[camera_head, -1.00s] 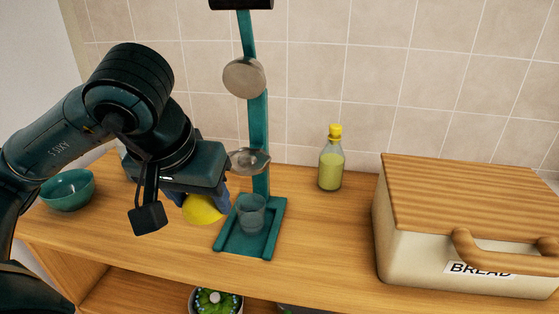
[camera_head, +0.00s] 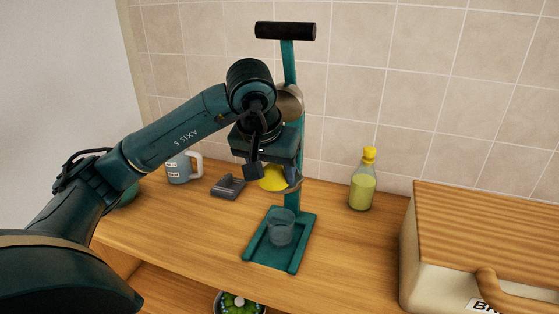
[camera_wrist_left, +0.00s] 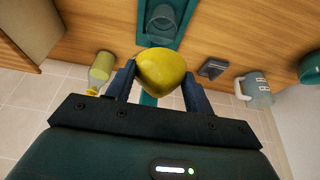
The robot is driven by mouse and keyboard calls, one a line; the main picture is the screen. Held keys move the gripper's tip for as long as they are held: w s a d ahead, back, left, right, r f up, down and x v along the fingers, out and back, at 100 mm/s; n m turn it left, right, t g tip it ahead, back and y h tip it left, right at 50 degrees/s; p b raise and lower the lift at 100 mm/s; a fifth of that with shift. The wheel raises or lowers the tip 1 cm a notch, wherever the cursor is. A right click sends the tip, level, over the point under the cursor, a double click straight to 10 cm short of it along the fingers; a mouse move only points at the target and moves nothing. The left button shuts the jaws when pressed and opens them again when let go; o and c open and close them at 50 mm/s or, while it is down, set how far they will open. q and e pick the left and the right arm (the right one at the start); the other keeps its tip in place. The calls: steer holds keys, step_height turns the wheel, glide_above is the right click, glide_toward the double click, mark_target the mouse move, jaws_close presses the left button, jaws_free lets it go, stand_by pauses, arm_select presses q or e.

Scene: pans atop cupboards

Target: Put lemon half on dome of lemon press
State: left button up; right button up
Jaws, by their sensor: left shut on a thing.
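The yellow lemon half (camera_head: 272,179) is between the fingers of my left gripper (camera_head: 276,172), which is shut on it. The wrist view also shows the lemon half (camera_wrist_left: 162,70) between both fingers. The green lemon press (camera_head: 291,200) stands on the counter, with its black handle (camera_head: 286,31) up. The lemon half is at the height of the press's dome holder, just in front of or over it. Only the holder's right rim (camera_head: 296,187) shows; the dome is hidden, so I cannot tell whether they touch. A clear glass (camera_head: 281,228) stands on the press base. My right gripper is not in view.
A yellow-capped bottle (camera_head: 362,182) stands right of the press, and a bread box (camera_head: 425,262) is at the far right. A mug (camera_head: 179,168) and a small dark grey object (camera_head: 228,186) are to the left. A green bowl (camera_head: 125,197) is partly hidden behind my arm.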

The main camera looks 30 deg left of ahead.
mark_target(279, 167)
arm_select(q)
steer(key=shift+w+a, duration=0.1)
steer(key=shift+w, duration=0.6)
steer(key=w, duration=0.1)
steer(key=w+p, duration=0.1)
steer(key=shift+w+a+r, duration=0.1)
steer(key=shift+w+a, duration=0.25)
steer(key=shift+w, duration=0.05)
steer(key=shift+s+f, duration=0.1)
steer(key=shift+f, duration=0.75)
steer(key=shift+f, duration=0.15)
steer(key=o, duration=0.9)
steer(key=shift+o, duration=0.3)
